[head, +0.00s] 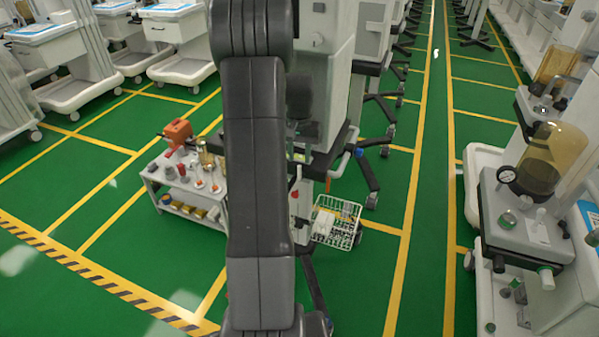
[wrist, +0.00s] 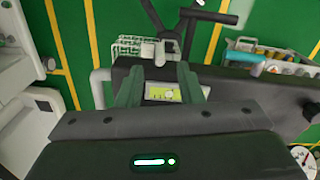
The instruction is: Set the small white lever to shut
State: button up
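In the wrist view my gripper (wrist: 159,68) has its two dark green fingers apart, with a gap between them. A small white part (wrist: 160,51) shows just beyond the fingertips, and it may be the small white lever; its setting is too small to tell. A small yellow-green display (wrist: 163,93) shows between the fingers, on or below the dark machine body (wrist: 225,88). I cannot tell whether the fingers touch anything. In the head view my own arm covers the middle, and the gripper and lever cannot be made out there.
A grey pipe (wrist: 100,88) stands left of the fingers, and a teal handle (wrist: 245,57) lies to the right. A wire basket (head: 338,222) hangs low on the cart. A white side table (head: 182,190) with bottles stands left. Green floor is open at lower left.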

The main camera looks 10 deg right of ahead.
aim_at(300, 177)
notch_tip(300, 177, down, 8)
jog(key=shift+r, duration=0.2)
grip_shut()
